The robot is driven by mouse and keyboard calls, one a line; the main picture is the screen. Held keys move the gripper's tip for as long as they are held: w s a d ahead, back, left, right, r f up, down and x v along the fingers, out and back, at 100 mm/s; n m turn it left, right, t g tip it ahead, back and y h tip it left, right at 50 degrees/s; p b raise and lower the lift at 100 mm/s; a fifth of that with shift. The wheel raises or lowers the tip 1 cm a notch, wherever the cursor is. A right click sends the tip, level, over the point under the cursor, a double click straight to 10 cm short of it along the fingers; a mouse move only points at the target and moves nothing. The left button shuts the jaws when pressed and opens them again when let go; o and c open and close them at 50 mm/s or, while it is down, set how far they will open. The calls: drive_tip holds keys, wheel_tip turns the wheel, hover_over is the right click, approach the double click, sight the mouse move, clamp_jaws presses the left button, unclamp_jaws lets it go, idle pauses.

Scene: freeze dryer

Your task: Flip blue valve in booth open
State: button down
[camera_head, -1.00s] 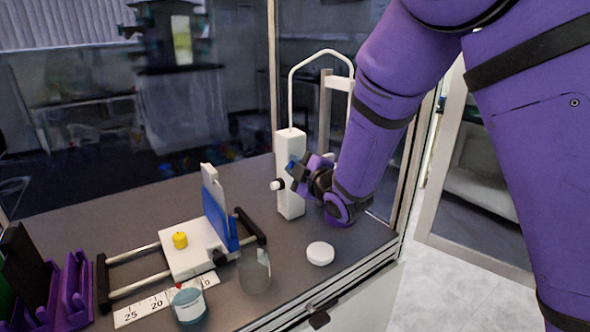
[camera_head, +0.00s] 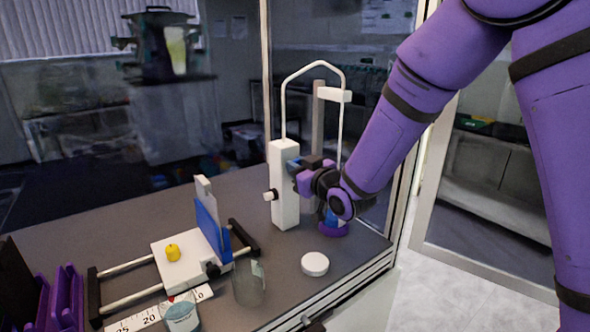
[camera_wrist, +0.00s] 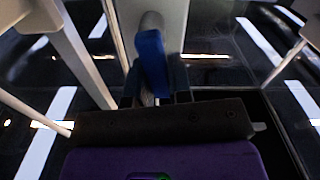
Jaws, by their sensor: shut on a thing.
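The blue valve lever (camera_wrist: 152,62) hangs from a round pale stem on the white post in the wrist view. In the head view only a small blue part (camera_head: 293,163) shows at the right side of the white post (camera_head: 284,190). My gripper (camera_wrist: 156,88) has its two dark fingers on either side of the lever and is shut on it. In the head view my gripper (camera_head: 304,170) is beside the post's right side, and the wrist hides part of what lies behind. The lever's exact angle is hard to tell.
A white round cap (camera_head: 315,264) and a clear glass vessel (camera_head: 249,283) stand in front of the post. A white block on rails with a blue plate (camera_head: 212,228) is to the left. A thin white tube (camera_head: 315,66) arches above the post. The booth's frame is close on the right.

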drive_tip(key=shift+w+d+m, duration=0.15)
drive_tip(key=shift+d+m, duration=0.15)
drive_tip(key=shift+m, duration=0.7)
drive_tip(key=c, duration=1)
unclamp_jaws()
drive_tip(key=shift+c, duration=0.2)
drive_tip(key=v, duration=1)
drive_tip(key=shift+s+d, duration=0.3)
